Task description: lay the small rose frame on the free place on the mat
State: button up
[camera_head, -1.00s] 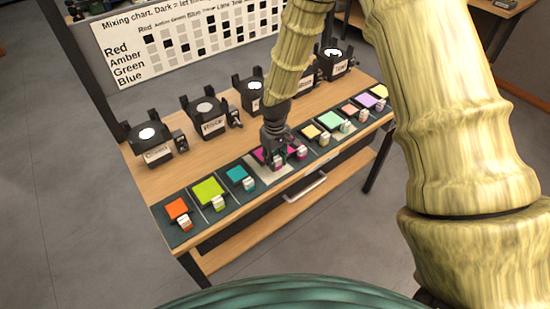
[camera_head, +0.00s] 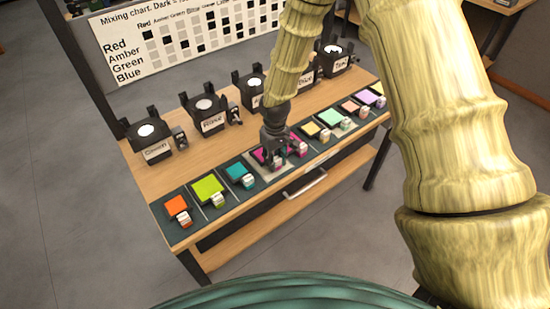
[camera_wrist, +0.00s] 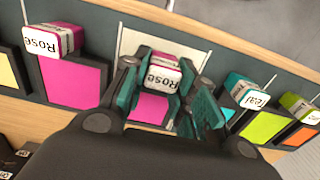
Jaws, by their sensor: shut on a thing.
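My gripper (camera_head: 277,155) is over the mat (camera_head: 228,208) in the head view. In the wrist view my gripper (camera_wrist: 163,85) is shut on the small rose frame (camera_wrist: 150,108), a magenta square with a white "Rose" tag. The frame is over a pale free place (camera_wrist: 135,42), within its width; I cannot tell whether it touches the mat. A larger rose frame (camera_wrist: 75,84) lies beside it, left in the wrist view, with its own "Rose" tag. My fingers hide parts of the held frame.
A teal frame (camera_head: 239,172), a lime frame (camera_head: 207,188) and an orange frame (camera_head: 176,204) lie on one side. Several pastel frames lie on the other. Black lamps, one with a white lens (camera_head: 145,130), stand behind on the wooden table (camera_head: 185,165).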

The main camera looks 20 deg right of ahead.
jog(key=shift+f, duration=0.4)
jog(key=o, duration=1.1)
jog(key=shift+o, duration=0.2)
notch_tip(320, 180, up, 12)
jog(key=shift+f, duration=0.15)
notch_tip(320, 180, up, 7)
jog(key=p, duration=0.5)
jog(key=shift+p, duration=0.4)
